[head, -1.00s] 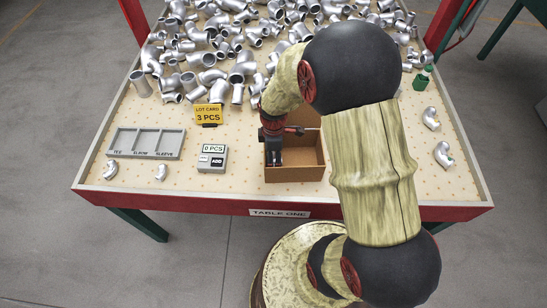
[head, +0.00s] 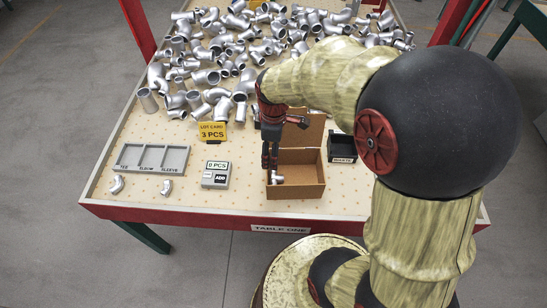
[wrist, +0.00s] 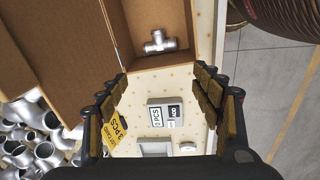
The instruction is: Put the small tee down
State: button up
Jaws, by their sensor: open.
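The small tee (head: 278,178) is a silvery metal fitting lying in the open cardboard box (head: 296,193), near the box's left side. In the wrist view the tee (wrist: 158,42) lies loose on the box floor, with its branches showing. My gripper (head: 269,164) points down by the left side of the box, above the tee as the head view has it. In the wrist view its fingers (wrist: 160,82) stand wide apart with nothing between them. The exact height of the fingertips over the box is hard to tell.
A grey three-slot tray (head: 153,171) stands left, with two loose fittings before it. A counter showing 0 PCS (head: 215,175) and a yellow lot card (head: 212,131) stand left of the box. A dark bin (head: 342,147) stands right. Many fittings (head: 220,50) fill the table's back.

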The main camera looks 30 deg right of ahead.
jog(key=s+a+r+m+t, duration=0.2)
jog(key=s+a+r+m, duration=0.2)
jog(key=r, duration=0.5)
jog(key=s+a+r+m+t, duration=0.2)
jog(key=s+r+m, duration=0.4)
jog(key=s+r, duration=0.3)
jog(key=shift+s+a+r+t, duration=0.3)
jog(key=shift+a+t, duration=0.1)
jog(key=shift+a, duration=0.5)
